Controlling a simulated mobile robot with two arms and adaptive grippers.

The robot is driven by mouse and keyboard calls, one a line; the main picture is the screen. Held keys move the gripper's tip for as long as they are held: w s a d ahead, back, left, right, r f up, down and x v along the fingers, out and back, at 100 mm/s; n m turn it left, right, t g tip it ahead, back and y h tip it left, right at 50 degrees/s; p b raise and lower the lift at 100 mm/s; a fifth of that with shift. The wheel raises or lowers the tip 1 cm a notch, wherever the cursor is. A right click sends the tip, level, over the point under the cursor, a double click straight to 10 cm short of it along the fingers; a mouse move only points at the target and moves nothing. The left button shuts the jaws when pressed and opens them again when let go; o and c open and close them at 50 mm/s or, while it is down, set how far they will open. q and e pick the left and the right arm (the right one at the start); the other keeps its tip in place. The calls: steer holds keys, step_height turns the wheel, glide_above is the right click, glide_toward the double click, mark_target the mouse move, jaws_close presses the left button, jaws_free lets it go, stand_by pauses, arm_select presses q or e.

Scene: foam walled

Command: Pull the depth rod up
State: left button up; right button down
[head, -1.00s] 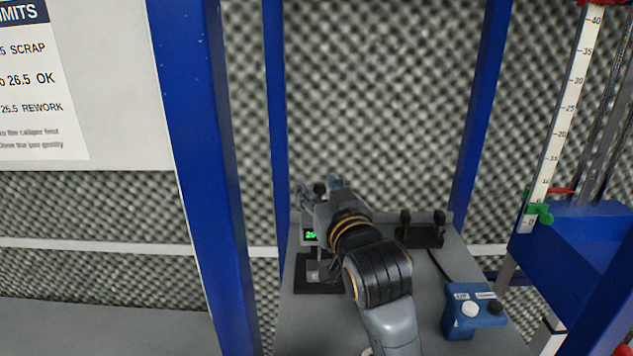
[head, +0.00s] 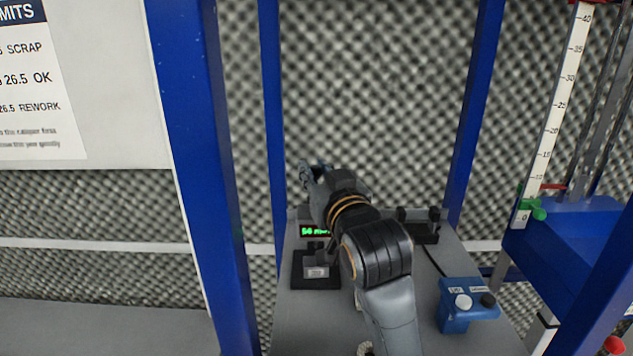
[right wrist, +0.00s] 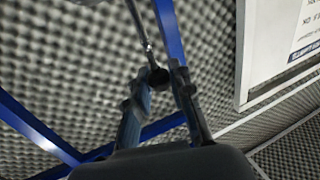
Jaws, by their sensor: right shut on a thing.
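My right gripper (head: 316,172) is raised above the back left of the grey bench, and my wrist hides much of the gauge behind it. In the right wrist view, the gripper (right wrist: 157,70) has its fingers around a dark knob (right wrist: 158,80) at the end of a thin metal rod, the depth rod (right wrist: 145,38). It is shut on that end. The green digital readout (head: 314,231) shows below the gripper, partly covered by my wrist. A dark block with a grey piece (head: 316,273) stands in front of it. My left gripper is not in view.
A blue box with two buttons (head: 457,312) sits at the bench's right side. A black holder (head: 424,228) stands at the back right. Blue posts (head: 195,150) frame the bench. A white scale (head: 560,95) stands at right.

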steer(key=c, duration=1.3)
jaws_free()
steer(key=shift+o, duration=0.8)
steer(key=shift+w+f, duration=0.15)
steer(key=shift+w, duration=0.05)
steer(key=v, duration=0.7)
steer(key=shift+s, duration=0.25)
